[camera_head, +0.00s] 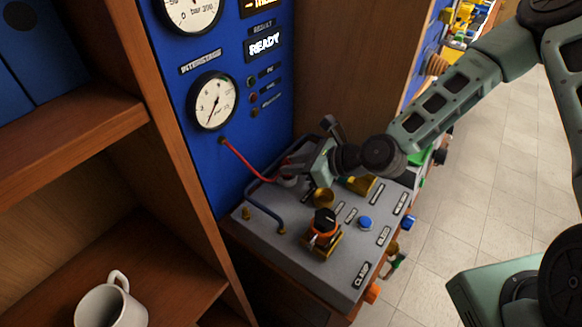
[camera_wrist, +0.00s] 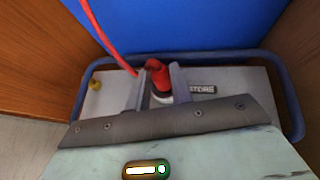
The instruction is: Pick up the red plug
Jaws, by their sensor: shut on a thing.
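The red plug (camera_wrist: 158,76) shows in the wrist view between the two fingers of my gripper (camera_wrist: 160,85), which is shut on it. A red hose (camera_wrist: 103,36) runs from the upper left down to the plug. A pale ring shows just under the plug, beside a label reading "STORE"; I cannot tell whether the plug is seated there or lifted. In the head view my gripper (camera_head: 290,168) is at the back of the grey bench top, and the plug is mostly hidden by it. The red hose (camera_head: 246,163) hangs from the blue panel to that spot.
The blue gauge panel (camera_head: 226,135) rises behind. A wooden shelf with a white mug (camera_head: 110,303) stands left.

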